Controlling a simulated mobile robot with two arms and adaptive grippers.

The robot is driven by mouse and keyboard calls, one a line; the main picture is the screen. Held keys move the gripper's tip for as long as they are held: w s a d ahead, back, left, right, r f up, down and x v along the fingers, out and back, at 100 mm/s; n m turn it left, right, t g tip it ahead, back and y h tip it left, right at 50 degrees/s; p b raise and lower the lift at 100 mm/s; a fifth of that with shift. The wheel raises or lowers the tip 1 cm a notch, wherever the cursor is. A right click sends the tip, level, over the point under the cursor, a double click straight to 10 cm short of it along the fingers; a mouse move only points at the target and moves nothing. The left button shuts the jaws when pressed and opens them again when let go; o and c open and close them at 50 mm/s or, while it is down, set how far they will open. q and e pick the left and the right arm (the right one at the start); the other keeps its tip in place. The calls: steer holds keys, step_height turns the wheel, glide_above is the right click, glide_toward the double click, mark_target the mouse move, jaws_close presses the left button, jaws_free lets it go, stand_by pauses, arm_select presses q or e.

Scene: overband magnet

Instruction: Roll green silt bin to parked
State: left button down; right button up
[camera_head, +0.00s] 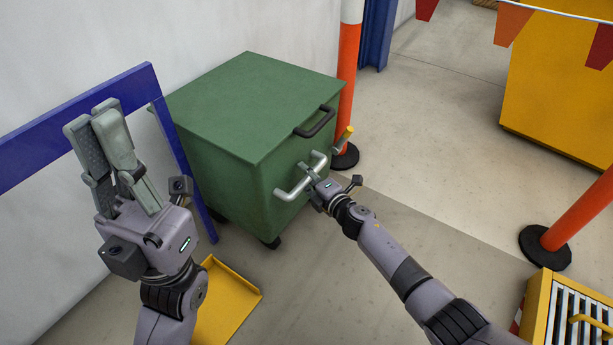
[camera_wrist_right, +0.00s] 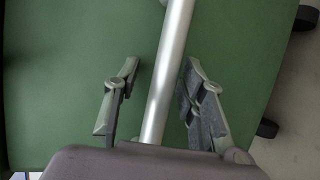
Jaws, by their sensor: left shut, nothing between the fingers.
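The green silt bin (camera_head: 235,115) is a lidded box on dark casters, standing against the pale wall in the head view. Its front carries a silver bar handle (camera_head: 296,186), and a black handle (camera_head: 315,121) sits at the lid edge. My right gripper (camera_head: 314,183) is at the silver bar. In the right wrist view the bar (camera_wrist_right: 168,75) runs between the fingers of this gripper (camera_wrist_right: 163,64), with a gap visible on each side. My left gripper (camera_head: 103,118) is shut and empty, raised left of the bin in front of the blue frame.
A blue frame (camera_head: 45,140) stands left of the bin. A yellow plate (camera_head: 226,300) lies on the floor in front. An orange post (camera_head: 347,75) stands close to the bin's right, another post (camera_head: 580,210) farther right. A yellow grated box (camera_head: 545,310) is lower right. Floor between is clear.

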steer(key=shift+s+d, duration=0.1)
steer(key=shift+d, duration=0.05)
steer(key=shift+s+d, duration=0.3)
steer(key=shift+d, duration=0.05)
steer(key=v, duration=1.1)
steer(key=shift+a, duration=0.15)
